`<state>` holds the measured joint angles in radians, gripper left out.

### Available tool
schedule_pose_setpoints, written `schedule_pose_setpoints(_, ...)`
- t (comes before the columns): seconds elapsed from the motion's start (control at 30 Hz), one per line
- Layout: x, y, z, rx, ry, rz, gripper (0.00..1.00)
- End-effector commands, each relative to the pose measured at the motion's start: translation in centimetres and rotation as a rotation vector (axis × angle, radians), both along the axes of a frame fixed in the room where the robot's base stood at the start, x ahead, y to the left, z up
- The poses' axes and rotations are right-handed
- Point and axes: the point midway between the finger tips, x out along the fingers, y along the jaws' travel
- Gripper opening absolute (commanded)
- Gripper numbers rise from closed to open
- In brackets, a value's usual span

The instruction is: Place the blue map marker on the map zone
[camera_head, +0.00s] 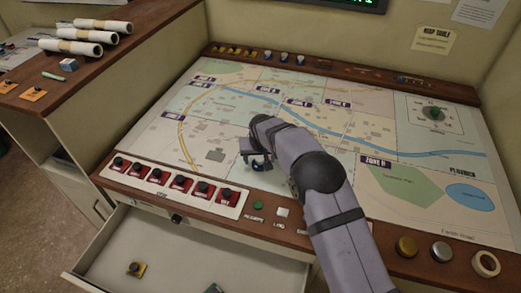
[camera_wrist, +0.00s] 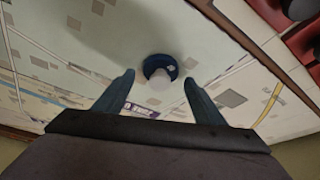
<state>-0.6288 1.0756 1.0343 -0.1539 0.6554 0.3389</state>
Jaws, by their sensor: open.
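A dark blue marker with a pale round top (camera_wrist: 160,67) shows in the wrist view, on the map and in the gap between my fingertips. My gripper (camera_wrist: 158,80) is open, with one finger on each side of it; no contact shows. In the head view my gripper (camera_head: 256,160) is low over the middle of the map (camera_head: 185,155), and a bit of dark blue shows beneath it, mostly hidden. The map has purple zone labels; one at right reads ZONE (camera_head: 375,161), its last character unclear.
Several small yellow and blue-white pieces (camera_head: 284,57) line the back wooden rail. Red-based switches (camera_head: 173,182) and buttons line the front edge. An open drawer (camera_head: 130,245) lies below. A dial (camera_head: 435,113) sits at the right. Rolled papers (camera_head: 85,33) lie on the left shelf.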

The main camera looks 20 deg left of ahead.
Motion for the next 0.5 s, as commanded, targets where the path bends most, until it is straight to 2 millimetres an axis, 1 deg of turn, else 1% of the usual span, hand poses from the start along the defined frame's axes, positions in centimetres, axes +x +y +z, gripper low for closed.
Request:
schedule_pose_setpoints(0.17,-0.8,-0.3,1.8,0.001,-0.001,0.000,0.64)
schedule_pose_setpoints(0.5,-2.7,-1.0,6.9,0.002,-0.002,0.000,0.64)
